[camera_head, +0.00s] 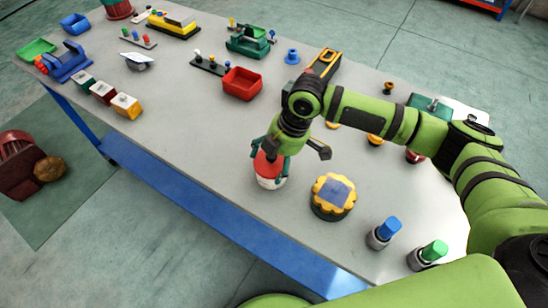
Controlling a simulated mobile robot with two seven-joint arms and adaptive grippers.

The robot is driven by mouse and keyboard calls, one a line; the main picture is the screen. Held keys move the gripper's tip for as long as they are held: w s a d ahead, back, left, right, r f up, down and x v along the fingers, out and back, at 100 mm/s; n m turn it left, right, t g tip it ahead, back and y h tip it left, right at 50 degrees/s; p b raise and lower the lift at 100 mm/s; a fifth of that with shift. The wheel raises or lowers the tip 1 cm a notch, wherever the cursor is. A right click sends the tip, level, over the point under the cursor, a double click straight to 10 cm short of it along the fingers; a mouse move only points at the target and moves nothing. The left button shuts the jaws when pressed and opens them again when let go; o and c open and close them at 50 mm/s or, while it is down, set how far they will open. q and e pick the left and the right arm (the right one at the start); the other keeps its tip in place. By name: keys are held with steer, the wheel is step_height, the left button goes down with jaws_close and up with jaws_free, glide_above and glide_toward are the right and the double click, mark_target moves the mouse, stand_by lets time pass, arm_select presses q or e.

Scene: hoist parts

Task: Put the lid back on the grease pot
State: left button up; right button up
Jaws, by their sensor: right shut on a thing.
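My right gripper (269,150) reaches down at the near edge of the table, its fingers around a red lid-like piece (268,163). It is shut on that piece. Directly below is a small white pot (269,181) with some red on it, which I take for the grease pot. The red piece is at the pot's top; I cannot tell whether it is seated or slightly above, since the fingers hide part of the join. My left gripper is not in view.
A yellow scalloped piece with a blue top (333,193) stands close on the right. Blue-capped (384,232) and green-capped (429,254) cylinders stand farther right. A red bin (242,83) is behind. The grey table (190,135) is clear left of the pot.

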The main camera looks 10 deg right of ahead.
steer(key=shift+f+p, duration=0.15)
steer(key=shift+p, duration=0.65)
stand_by(0.8)
stand_by(0.3)
steer(key=o, duration=1)
steer(key=shift+r+p, duration=3.5)
steer(key=shift+p, duration=0.4)
jaws_close()
